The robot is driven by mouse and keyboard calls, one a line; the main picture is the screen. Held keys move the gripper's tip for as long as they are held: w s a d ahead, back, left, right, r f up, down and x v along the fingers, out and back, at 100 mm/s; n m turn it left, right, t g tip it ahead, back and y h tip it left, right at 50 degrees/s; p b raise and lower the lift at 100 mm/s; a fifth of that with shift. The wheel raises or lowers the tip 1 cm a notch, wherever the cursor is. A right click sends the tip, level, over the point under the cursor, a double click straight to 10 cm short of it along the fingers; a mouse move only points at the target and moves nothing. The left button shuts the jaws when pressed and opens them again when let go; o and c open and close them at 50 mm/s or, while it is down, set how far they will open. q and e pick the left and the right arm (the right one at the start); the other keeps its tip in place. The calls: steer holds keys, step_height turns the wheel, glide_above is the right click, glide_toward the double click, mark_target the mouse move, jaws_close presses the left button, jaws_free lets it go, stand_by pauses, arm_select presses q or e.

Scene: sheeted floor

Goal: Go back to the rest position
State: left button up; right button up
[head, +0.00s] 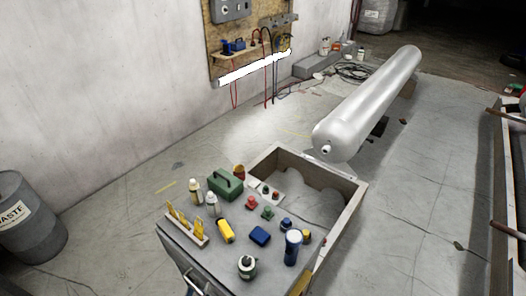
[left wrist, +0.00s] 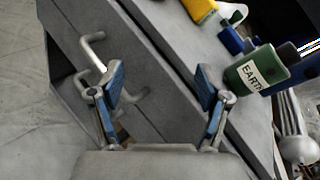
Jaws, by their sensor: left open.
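My left gripper (left wrist: 160,80) shows in the left wrist view with its two blue-padded fingers wide apart. It is open and nothing is between the pads. It is in front of the side of a grey workbench (left wrist: 150,50), with two metal handles (left wrist: 92,48) behind the fingers. A green bottle labelled EARTH (left wrist: 255,72) stands on the top, to the right of the right finger and apart from it. I cannot make out my left gripper clearly in the head view. My right gripper is not in view.
The bench top in the head view holds a green toolbox (head: 224,185), a yellow item (head: 226,231), a blue bottle (head: 292,248) and several small parts. An open tray section (head: 345,184) adjoins it. A waste barrel (head: 27,222) stands left; a long tank (head: 372,100) lies behind. Floor between is clear.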

arm_select(q)
steer(key=s+a+f+n+g+y+p, duration=0.1)
steer(key=s+f+n+g, duration=0.35)
steer(key=f+n, duration=0.4)
steer(key=s+a+f+n+g+y+p, duration=0.1)
steer(key=s+f+n+g+y+p, duration=0.15)
steer(key=s+f+n, duration=0.5)
steer(key=s+d+f+n+g+h, duration=0.1)
steer(key=s+f+n+g, duration=0.2)
steer(key=s+f+n, duration=0.2)
steer(key=s+d+f+n+g+h, duration=0.1)
steer(key=s+d+f+n+g, duration=0.1)
steer(key=s+f+n, duration=0.4)
steer(key=s+n+g, duration=0.1)
steer(key=s, duration=0.2)
steer(key=shift+s+d+f+n, duration=0.2)
steer(key=shift+s+d+n, duration=0.1)
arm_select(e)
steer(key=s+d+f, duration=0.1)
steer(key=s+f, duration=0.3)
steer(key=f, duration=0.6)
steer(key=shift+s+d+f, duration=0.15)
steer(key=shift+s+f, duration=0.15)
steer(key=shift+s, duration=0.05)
arm_select(q)
steer(key=shift+a, duration=0.3)
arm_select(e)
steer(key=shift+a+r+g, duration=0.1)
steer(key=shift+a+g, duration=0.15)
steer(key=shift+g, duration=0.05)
